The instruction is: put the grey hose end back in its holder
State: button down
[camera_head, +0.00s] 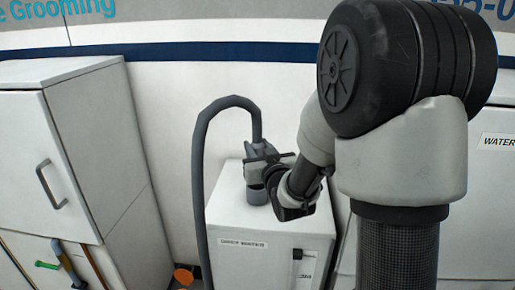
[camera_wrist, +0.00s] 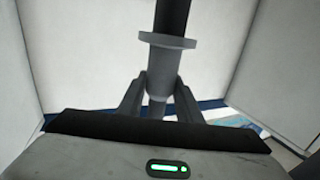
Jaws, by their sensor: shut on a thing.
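The grey hose end (camera_head: 254,174) is upright over the white cabinet in the head view, with the grey hose (camera_head: 199,160) arching up from it and down to the left. My gripper (camera_head: 266,158) is shut on it from the right. In the wrist view, the two fingers of my gripper (camera_wrist: 160,95) clasp the grey hose end (camera_wrist: 163,68), which has a wide collar and a dark length beyond it. A short grey cylinder, seemingly the holder (camera_head: 257,196), stands on the cabinet top directly below the hose end. I cannot tell whether they touch.
The white cabinet (camera_head: 262,222) has a front label too small to read surely. A tall white cupboard (camera_head: 100,135) with a handle stands to the left. Another white unit (camera_head: 492,190) is at the right behind my arm. An orange round thing (camera_head: 184,274) lies low beside the hose.

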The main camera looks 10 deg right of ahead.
jog(key=shift+f, duration=0.1)
jog(key=shift+f+b, duration=1.35)
jog(key=shift+b, duration=0.3)
jog(key=shift+f+b, duration=0.65)
jog(key=shift+b, duration=0.15)
jog(key=c, duration=1.2)
grip_release()
jog(key=shift+f, duration=0.1)
jog(key=shift+s, duration=0.1)
